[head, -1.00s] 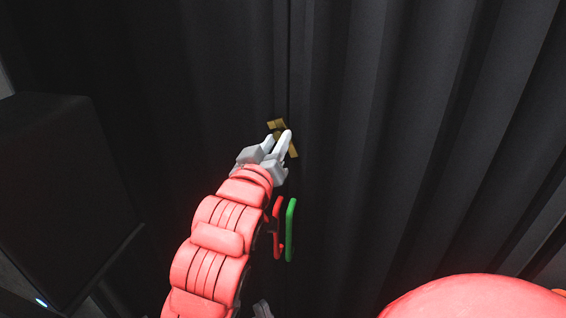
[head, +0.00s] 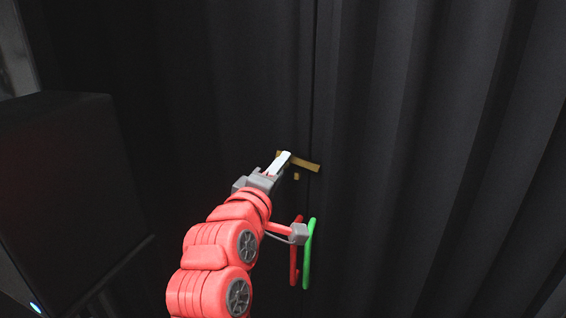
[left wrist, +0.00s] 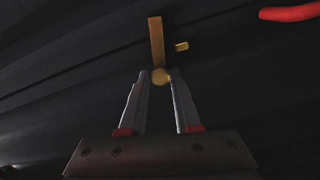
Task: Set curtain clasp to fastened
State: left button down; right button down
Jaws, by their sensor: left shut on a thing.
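The brass curtain clasp (head: 306,164) is on the dark curtain. Its flat bar slopes slightly down to the right and its right end reaches the vertical seam. A small brass peg (head: 296,177) sits below the bar. My left gripper (head: 284,160) is at the clasp's left end. In the left wrist view my left gripper (left wrist: 162,84) is shut on the clasp's round brass end, and the clasp bar (left wrist: 156,42) extends away from the fingertips. The small peg (left wrist: 181,46) is right of the bar, apart from it. My right gripper is not in view.
A black box-like speaker (head: 65,190) stands at the left. The pleated curtain (head: 430,150) at the right is free of objects.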

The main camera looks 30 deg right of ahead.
pick_arm(q)
jog(key=shift+w+a+f+n+p, duration=0.1)
jog(key=shift+f+n+p, duration=0.5)
jog(key=shift+n, duration=0.7)
jog(key=c, duration=0.6)
grip_release()
jog(key=shift+c, duration=0.2)
jog(key=shift+f, duration=0.1)
